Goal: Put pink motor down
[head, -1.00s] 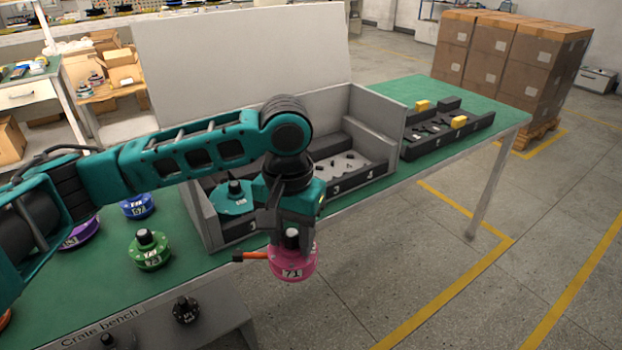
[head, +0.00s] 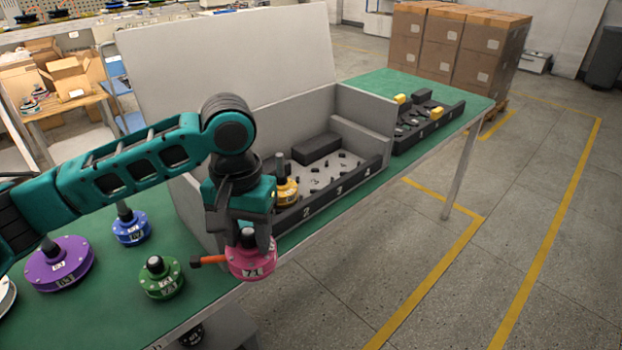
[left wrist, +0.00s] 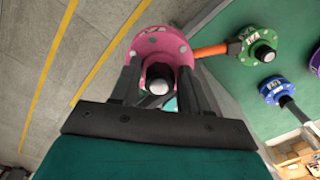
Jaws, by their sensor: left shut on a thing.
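The pink motor (head: 253,260), marked 71, hangs in my left gripper (head: 248,238). The gripper is shut on its dark upper hub, and an orange cable end sticks out to the left in the head view. The motor is at the front edge of the green bench (head: 215,292), above the bench's level or just beyond it; I cannot tell its exact height. In the left wrist view the pink motor (left wrist: 160,45) sits between the fingers, with grey floor on one side and the green bench on the other. My right gripper is not in view.
A grey crate (head: 360,150) with numbered slots stands behind the gripper, holding a yellow motor (head: 286,192). Green (head: 161,282), blue (head: 131,228) and purple (head: 60,264) motors stand on the bench at left. A black tray (head: 440,118) lies farther back.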

